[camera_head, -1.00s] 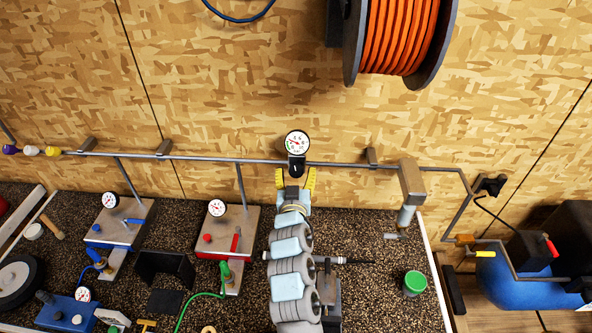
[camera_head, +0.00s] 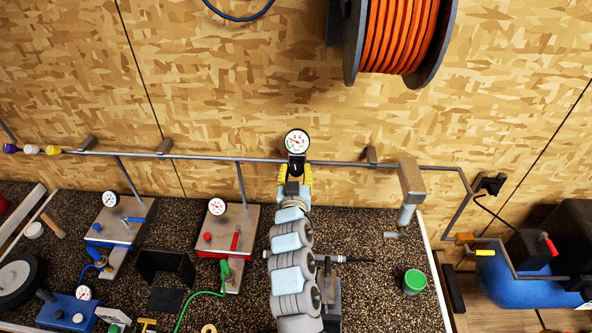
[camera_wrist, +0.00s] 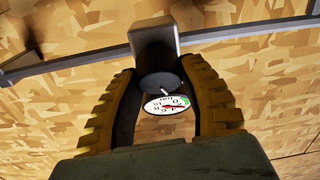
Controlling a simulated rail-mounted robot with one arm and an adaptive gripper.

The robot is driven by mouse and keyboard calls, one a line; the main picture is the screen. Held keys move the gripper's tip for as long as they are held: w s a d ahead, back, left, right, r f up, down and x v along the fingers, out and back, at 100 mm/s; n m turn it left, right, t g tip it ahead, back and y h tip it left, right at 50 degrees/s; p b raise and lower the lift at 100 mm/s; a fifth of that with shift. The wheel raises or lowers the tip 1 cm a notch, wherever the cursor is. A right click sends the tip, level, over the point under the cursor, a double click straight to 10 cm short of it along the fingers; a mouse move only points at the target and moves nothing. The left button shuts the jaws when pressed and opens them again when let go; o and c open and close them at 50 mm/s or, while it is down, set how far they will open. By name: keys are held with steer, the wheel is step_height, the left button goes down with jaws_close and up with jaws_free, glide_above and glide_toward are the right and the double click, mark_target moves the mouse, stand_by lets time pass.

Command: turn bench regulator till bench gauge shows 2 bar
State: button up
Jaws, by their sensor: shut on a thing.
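The bench gauge (camera_head: 297,142) is a round white dial with a green sector and a reddish needle, above the wall pipe; its reading is too small to tell. The bench regulator (camera_head: 296,160) is dark, right below the gauge on the pipe. My gripper (camera_head: 295,173) has its yellow ribbed fingers up around the regulator's lower end. In the wrist view, the fingers of my gripper (camera_wrist: 160,90) lie on both sides of the dark round regulator knob (camera_wrist: 160,82), shut on it. The gauge dial (camera_wrist: 167,104) shows between them, foreshortened.
The grey pipe (camera_head: 210,159) runs along the wooden wall. Two plates with gauges, one blue (camera_head: 122,222) and one red (camera_head: 228,230), stand to the left. A green-topped cup (camera_head: 414,282) is at the right, and an orange hose reel (camera_head: 400,40) hangs above.

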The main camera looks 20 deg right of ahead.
steer(key=shift+n+p, duration=0.4)
steer(key=shift+p, duration=0.35)
steer(key=n+y+p, duration=0.1)
steer(key=n+p, duration=0.1)
steer(key=p, duration=0.1)
steer(key=shift+f+y+p, duration=0.1)
steer(key=shift+y+p, duration=0.2)
steer(key=shift+p, duration=0.05)
steer(key=shift+f+n+p, duration=0.1)
steer(key=shift+n+p, duration=0.25)
steer(key=shift+n, duration=0.15)
steer(key=shift+f+y, duration=0.1)
steer(key=shift+y, duration=0.2)
steer(key=o, duration=1.2)
steer(key=shift+t, duration=0.3)
steer(key=shift+r, duration=0.2)
